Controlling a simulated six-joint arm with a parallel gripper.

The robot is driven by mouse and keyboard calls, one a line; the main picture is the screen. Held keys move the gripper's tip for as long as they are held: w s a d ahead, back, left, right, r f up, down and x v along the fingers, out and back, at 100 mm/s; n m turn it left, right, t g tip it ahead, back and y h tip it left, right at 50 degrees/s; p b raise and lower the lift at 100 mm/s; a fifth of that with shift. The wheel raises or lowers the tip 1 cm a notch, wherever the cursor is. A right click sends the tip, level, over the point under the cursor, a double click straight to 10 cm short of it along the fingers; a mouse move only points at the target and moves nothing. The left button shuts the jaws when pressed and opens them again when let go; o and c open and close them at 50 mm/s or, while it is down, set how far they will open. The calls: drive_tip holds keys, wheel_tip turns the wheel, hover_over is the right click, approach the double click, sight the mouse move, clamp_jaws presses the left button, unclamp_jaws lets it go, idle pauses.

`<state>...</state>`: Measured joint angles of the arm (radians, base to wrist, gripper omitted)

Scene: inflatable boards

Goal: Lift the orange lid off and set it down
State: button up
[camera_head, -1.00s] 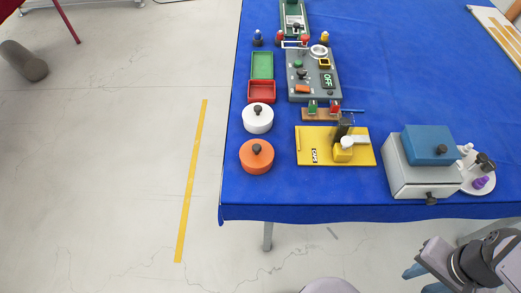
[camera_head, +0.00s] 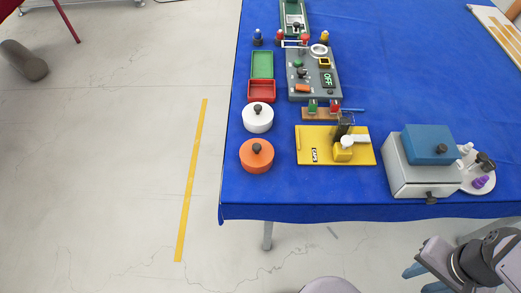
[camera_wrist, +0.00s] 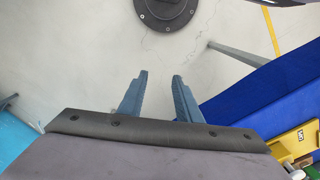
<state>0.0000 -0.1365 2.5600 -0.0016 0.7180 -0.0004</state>
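The orange lid (camera_head: 256,154) with a dark round knob sits at the left front edge of the blue table, on a round pot whose side hardly shows. My gripper (camera_wrist: 160,95) shows in the wrist view with its two blue-grey fingers apart and nothing between them. It points at the pale floor, beside the blue table and away from the lid. In the head view, part of my arm (camera_head: 465,262) shows at the lower right, clear of the table front. The lid does not show in the wrist view.
A white lidded pot (camera_head: 258,117) stands just behind the orange one. A yellow board (camera_head: 310,152) lies to its right, then a grey box with a blue lid (camera_head: 428,145). Red (camera_head: 262,90) and green (camera_head: 262,65) trays lie behind. The right middle of the blue table (camera_head: 430,70) is clear.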

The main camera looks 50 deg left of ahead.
drive_tip(key=o, duration=1.6)
